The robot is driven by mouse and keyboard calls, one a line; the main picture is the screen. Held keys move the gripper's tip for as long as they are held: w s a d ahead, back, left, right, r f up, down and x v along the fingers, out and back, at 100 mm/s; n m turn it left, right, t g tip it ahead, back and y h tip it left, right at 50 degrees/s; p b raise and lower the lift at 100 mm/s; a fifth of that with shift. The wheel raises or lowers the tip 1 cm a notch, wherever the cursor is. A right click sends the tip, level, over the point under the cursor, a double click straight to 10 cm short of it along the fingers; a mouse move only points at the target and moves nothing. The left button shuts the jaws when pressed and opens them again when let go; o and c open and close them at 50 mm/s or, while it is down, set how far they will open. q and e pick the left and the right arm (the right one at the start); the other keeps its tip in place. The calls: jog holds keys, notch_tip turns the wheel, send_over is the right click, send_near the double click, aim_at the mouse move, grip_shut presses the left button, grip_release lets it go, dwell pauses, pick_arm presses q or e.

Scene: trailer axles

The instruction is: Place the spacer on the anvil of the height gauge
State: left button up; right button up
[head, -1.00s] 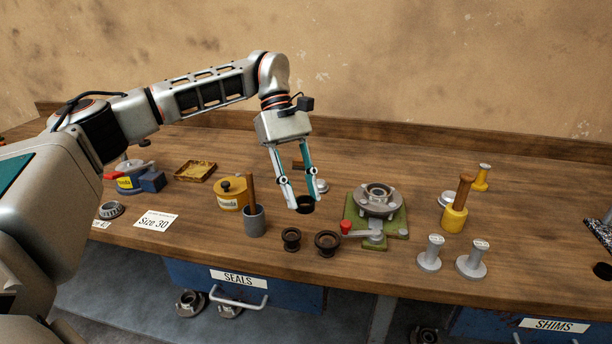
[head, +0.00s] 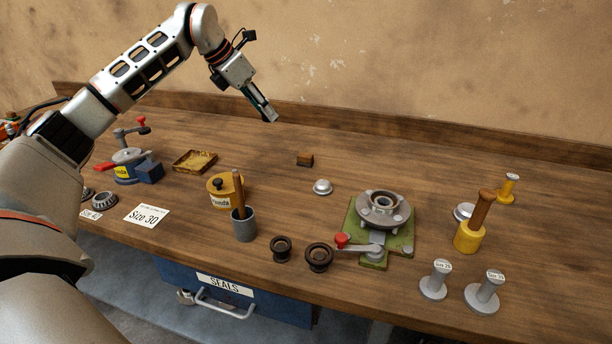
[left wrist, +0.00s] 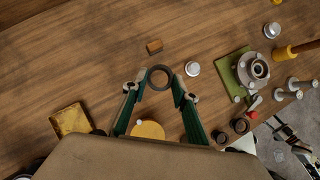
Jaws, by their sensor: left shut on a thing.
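My left gripper (head: 268,114) is raised well above the back of the bench in the head view. In the left wrist view its fingertips (left wrist: 158,80) are shut on a dark ring, the spacer (left wrist: 160,67), whose open centre faces the camera. The gripper hides the spacer in the head view. I cannot tell for sure which fixture is the height gauge. A grey and blue fixture (head: 127,160) with red knobs and a blue block stands at the left. A green-based fixture (head: 408,240) with a round metal hub and a red-knobbed lever stands right of centre.
Two dark seal rings (head: 319,257) lie near the front edge. A yellow tin (head: 220,192), a grey cup (head: 244,228) with a wooden handle, a shallow tray (head: 194,162), a brown block (head: 305,159) and a silver dome (head: 322,187) stand around. Several plungers are at right. The back middle is mostly clear.

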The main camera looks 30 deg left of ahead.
pick_arm(q)
jog(key=shift+w+a+f, duration=0.15)
jog(key=shift+a, duration=0.25)
jog(key=shift+n, duration=0.3)
notch_tip(320, 180, down, 14)
jog(key=shift+f+b, duration=0.15)
jog(key=shift+b, duration=1.05)
jog(key=shift+f, duration=0.7)
notch_tip(320, 180, down, 4)
jog(key=shift+r, duration=0.25)
jog(key=shift+f, duration=0.2)
jog(key=shift+r, duration=0.1)
